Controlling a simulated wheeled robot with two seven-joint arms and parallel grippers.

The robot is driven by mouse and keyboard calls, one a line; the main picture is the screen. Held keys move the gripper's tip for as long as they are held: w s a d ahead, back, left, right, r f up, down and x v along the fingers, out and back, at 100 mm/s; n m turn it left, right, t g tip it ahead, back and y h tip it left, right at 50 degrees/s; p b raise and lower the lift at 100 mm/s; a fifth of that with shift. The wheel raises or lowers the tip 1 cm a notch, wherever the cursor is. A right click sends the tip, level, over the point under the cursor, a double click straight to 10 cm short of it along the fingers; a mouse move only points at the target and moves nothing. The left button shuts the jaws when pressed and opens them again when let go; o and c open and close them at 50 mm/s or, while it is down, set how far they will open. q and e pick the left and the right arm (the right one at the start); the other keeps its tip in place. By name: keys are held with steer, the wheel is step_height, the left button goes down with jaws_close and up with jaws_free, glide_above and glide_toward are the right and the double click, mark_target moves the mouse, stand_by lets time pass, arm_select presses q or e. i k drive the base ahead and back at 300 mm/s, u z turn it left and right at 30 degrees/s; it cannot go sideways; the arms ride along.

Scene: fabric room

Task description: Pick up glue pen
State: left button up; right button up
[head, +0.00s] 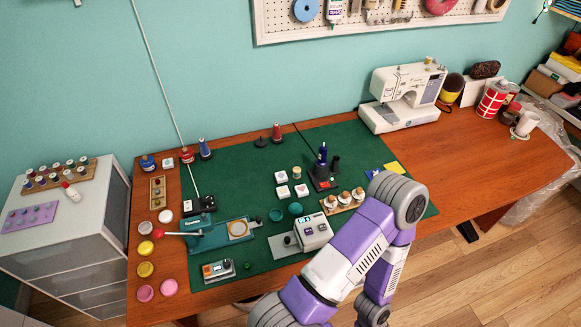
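No item is plainly marked as the glue pen. A dark blue upright pen-like thing (322,156) stands in a small black stand (325,182) on the green mat (262,184). A small white bottle with a red tip (72,191) lies on the white drawer cabinet at the left; I cannot tell which of them, if either, is the glue pen. My purple and white arm reaches in from the bottom, bends over the mat's right part and runs back down out of the picture. Neither of my grippers shows.
A sewing machine (402,97) stands at the back right. Pots of colour, a teal tool (205,235), a grey-white device (312,232) and a rack of corked jars (343,200) crowd the table (490,155). The wood right of the mat is mostly clear.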

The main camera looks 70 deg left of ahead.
mark_target(321, 161)
steer(key=k, duration=0.2)
steer(key=u, duration=1)
